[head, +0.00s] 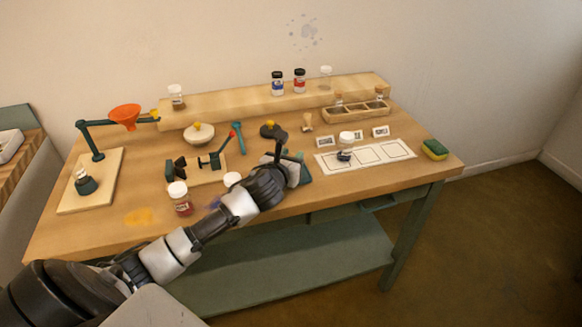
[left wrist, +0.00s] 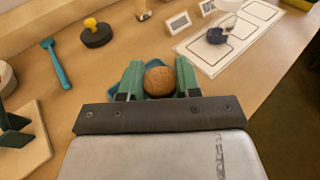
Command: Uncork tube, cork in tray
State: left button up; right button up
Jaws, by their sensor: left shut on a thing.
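My left gripper (left wrist: 158,78) is shut on a round brown cork (left wrist: 159,83), held between its two green fingers. In the head view the same gripper (head: 289,163) is over the front middle of the table, and the cork cannot be made out there. A teal tray (head: 305,178) shows partly beside and under the gripper; most of it is hidden. Whether the cork touches the tray cannot be told. No tube shows in the fingers. My right gripper is not in view.
A clamp stand (head: 214,161) and a red jar (head: 179,198) are left of my arm. A white-lidded jar (head: 346,138) stands on the white mat (head: 398,150). A sponge (head: 435,149) lies near the right edge.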

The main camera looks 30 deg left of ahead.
pick_arm(q)
jog(key=shift+f, duration=1.5)
jog(key=shift+f+b, duration=0.3)
jog(key=shift+f, duration=0.3)
jog(key=o, duration=1)
